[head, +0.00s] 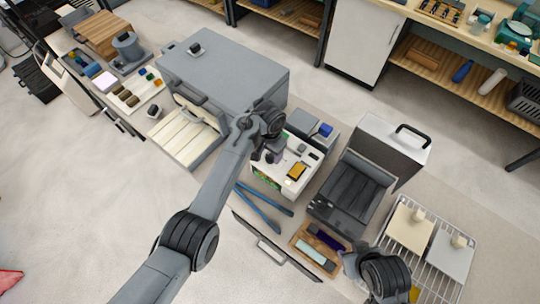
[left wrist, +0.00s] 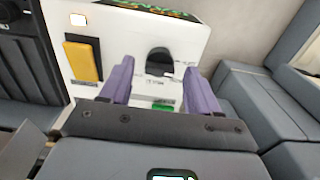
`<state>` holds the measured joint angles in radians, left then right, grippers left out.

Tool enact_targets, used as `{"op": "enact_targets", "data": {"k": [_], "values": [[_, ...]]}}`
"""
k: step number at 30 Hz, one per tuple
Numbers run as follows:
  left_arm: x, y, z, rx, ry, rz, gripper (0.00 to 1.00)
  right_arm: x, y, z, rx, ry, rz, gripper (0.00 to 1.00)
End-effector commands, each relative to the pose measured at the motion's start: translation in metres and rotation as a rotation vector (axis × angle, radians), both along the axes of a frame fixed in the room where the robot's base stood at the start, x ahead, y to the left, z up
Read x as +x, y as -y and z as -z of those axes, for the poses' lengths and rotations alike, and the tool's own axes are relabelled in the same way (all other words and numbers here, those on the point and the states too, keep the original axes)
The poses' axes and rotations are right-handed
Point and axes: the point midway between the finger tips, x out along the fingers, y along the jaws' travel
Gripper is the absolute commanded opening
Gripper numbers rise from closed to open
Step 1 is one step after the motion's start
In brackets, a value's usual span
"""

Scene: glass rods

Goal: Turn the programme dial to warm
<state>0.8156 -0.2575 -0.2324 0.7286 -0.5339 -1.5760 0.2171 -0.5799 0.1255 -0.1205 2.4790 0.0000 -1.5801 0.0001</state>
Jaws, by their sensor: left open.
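The programme dial (left wrist: 159,60) is a round black knob on a white control box (left wrist: 205,35). In the left wrist view a small pale mark shows at its lower edge; the lettering around it is too small to read. My left gripper (left wrist: 158,88) is open, its two purple-grey fingers spread in front of the box, with the dial showing between and beyond them. I cannot tell whether they touch it. In the head view my left gripper (head: 268,152) hangs over the left part of the box (head: 283,183). My right arm shows at the lower right, its fingers not clear.
The box also bears a yellow rocker (left wrist: 83,60) and a green button (left wrist: 163,107). A grey kiln (head: 225,75) stands behind it, a dark open-topped unit (head: 350,192) to its right. Blue tongs (head: 264,207) lie in front. A wire rack (head: 440,280) is at right.

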Motion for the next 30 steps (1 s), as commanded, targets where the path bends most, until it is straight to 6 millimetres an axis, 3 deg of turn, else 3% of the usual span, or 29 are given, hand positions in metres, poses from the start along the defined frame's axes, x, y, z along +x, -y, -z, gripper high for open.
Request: {"op": "enact_targets", "data": {"k": [11, 22, 30], "values": [[0.0002, 0.0003, 0.0027, -0.001, 0.001, 0.0, 0.61, 0.0001, -0.0004, 0.0032, 0.002, 0.001, 0.002, 0.43], [0.0001, 0.0001, 0.003, -0.001, 0.001, 0.0, 0.06, 0.0003, -0.002, 0.0029, 0.009, 0.001, 0.007, 0.43], [0.0003, -0.0003, 0.002, 0.001, 0.001, 0.028, 0.06, 0.0003, -0.0019, -0.0003, 0.009, 0.001, 0.007, 0.43]]}}
